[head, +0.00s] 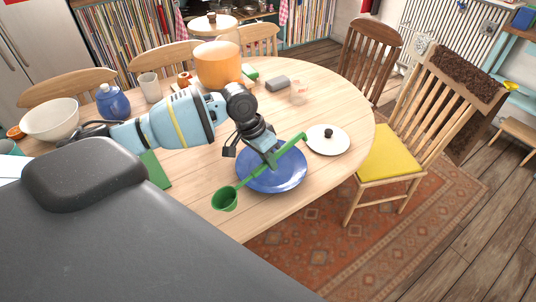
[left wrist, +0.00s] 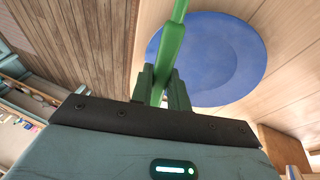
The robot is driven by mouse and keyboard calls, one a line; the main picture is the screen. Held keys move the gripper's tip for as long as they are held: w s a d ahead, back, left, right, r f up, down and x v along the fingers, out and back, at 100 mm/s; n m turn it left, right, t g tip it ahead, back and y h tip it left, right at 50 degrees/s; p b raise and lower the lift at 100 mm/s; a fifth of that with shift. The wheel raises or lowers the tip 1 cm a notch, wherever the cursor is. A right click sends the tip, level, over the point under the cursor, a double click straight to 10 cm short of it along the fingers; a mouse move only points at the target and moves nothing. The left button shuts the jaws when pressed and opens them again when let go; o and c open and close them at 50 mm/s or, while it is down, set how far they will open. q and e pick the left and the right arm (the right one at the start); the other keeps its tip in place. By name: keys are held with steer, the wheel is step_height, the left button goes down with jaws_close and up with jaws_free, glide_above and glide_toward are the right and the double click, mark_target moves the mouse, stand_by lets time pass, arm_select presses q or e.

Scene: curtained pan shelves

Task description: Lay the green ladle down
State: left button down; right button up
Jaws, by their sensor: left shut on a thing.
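The green ladle (head: 252,177) is in my left gripper (head: 273,160), which is shut on its handle. In the head view the ladle slants across the blue plate (head: 290,184), its bowl at the lower left past the plate's rim and its handle end at the upper right. I cannot tell whether the ladle touches the plate. In the left wrist view the green handle (left wrist: 172,45) runs up from between the fingers (left wrist: 162,88), with the blue plate (left wrist: 225,60) beyond it. My right gripper is not in view.
A white lid with a dark knob (head: 327,140) lies right of the plate. An orange pot (head: 217,66), a blue jar (head: 112,103) and a white bowl (head: 50,120) stand farther back. The wooden table (head: 345,103) has bare room at its right. A yellow-seated chair (head: 388,158) stands beside it.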

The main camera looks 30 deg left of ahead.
arm_select(q)
steer(key=shift+f+b, duration=0.3)
steer(key=shift+f, duration=2.15)
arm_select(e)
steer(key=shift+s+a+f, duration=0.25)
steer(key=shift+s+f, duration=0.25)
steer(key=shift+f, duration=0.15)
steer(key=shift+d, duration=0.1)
arm_select(q)
steer(key=shift+w+d+f, duration=0.1)
steer(key=shift+w+f, duration=0.1)
steer(key=shift+f, duration=0.25)
steer(key=shift+w+f+g, duration=0.1)
steer(key=shift+f+g, duration=0.1)
steer(key=shift+g, duration=0.2)
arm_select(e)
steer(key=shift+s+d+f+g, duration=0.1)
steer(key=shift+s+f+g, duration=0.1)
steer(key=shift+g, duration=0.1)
arm_select(q)
steer(key=shift+f+b, duration=0.1)
steer(key=shift+b, duration=0.2)
steer(key=shift+w+f+g+y, duration=0.3)
steer(key=shift+f+g, duration=0.1)
steer(key=shift+f, duration=0.1)
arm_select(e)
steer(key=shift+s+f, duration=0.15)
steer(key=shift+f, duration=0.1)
